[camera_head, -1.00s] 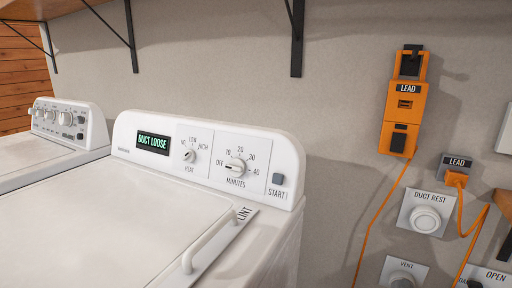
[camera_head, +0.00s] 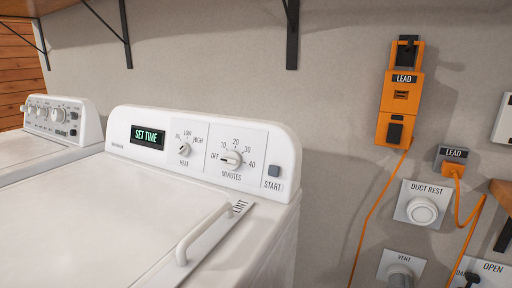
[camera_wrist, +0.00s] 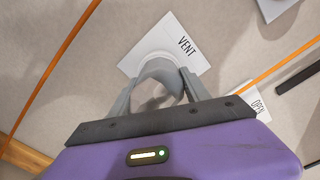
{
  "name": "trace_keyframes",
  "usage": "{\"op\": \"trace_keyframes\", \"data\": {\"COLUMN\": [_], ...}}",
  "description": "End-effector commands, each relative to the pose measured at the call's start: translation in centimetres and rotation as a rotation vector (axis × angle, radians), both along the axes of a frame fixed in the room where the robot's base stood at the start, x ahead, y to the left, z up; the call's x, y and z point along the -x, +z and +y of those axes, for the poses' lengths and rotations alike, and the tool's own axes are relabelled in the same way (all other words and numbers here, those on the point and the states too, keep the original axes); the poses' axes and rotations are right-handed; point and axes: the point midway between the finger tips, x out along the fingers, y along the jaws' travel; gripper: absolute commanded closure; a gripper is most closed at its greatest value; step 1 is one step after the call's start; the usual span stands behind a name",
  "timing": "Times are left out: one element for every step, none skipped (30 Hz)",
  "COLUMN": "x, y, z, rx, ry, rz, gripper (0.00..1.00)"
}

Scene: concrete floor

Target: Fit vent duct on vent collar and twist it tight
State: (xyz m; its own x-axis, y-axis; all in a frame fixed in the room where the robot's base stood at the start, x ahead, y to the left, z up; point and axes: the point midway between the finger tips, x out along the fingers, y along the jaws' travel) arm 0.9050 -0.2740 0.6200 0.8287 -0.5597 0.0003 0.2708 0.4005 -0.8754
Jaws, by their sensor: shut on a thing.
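The vent plate (camera_wrist: 192,62), marked VENT, is on the wall. The grey end of the vent duct (camera_wrist: 160,70) sits against its round collar in the wrist view. My gripper (camera_wrist: 157,86) is shut on the duct end, one grey finger on each side. The fingers and the duct hide most of the collar. In the head view the vent plate (camera_head: 394,258) shows at the bottom edge with the grey duct end (camera_head: 400,279) on it, cut off by the frame. My gripper is not in the head view. The dryer (camera_head: 150,215) display (camera_head: 147,137) reads SET TIME.
The duct rest (camera_head: 422,211) is on the wall above the vent. An orange lead (camera_head: 372,215) hangs left of it from an orange box (camera_head: 400,100). Another lead (camera_head: 477,220) and an OPEN plate (camera_head: 490,270) are to the right. A washer (camera_head: 45,150) stands at left.

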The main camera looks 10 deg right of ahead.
Motion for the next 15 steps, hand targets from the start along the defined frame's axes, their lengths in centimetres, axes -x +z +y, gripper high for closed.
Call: {"op": "trace_keyframes", "data": {"x": [0.05,0.05,0.05,0.05,0.06,0.06,0.06,0.06,0.06,0.06,0.07,0.06,0.06,0.06,0.05], "y": [0.02,0.03,0.05,0.06,0.06,0.06,0.06,0.06,0.06,0.05,0.05,0.04,0.04,0.03,0.03], "z": [-0.12,-0.13,-0.13,-0.13,-0.12,-0.13,-0.13,-0.13,-0.13,-0.13,-0.12,-0.11,-0.1,-0.09,-0.08], "rx": [-0.01,-0.014,-0.018,-0.019,-0.019,-0.018,-0.018,-0.018,-0.018,-0.017,-0.017,-0.017,-0.017,-0.017,-0.017], "ry": [-0.003,-0.003,-0.003,-0.003,-0.003,-0.003,-0.003,-0.003,-0.003,-0.003,-0.003,-0.003,-0.003,-0.002,-0.002], "rz": [-0.008,-0.011,-0.013,-0.014,-0.014,-0.013,-0.013,-0.013,-0.013,-0.012,-0.012,-0.012,-0.012,-0.012,-0.011], "gripper": [1.0,1.0,1.0,1.0,1.0,1.0,1.0,1.0,0.41,0.35,0.29,0.21,0.19,0.19,0.19]}}
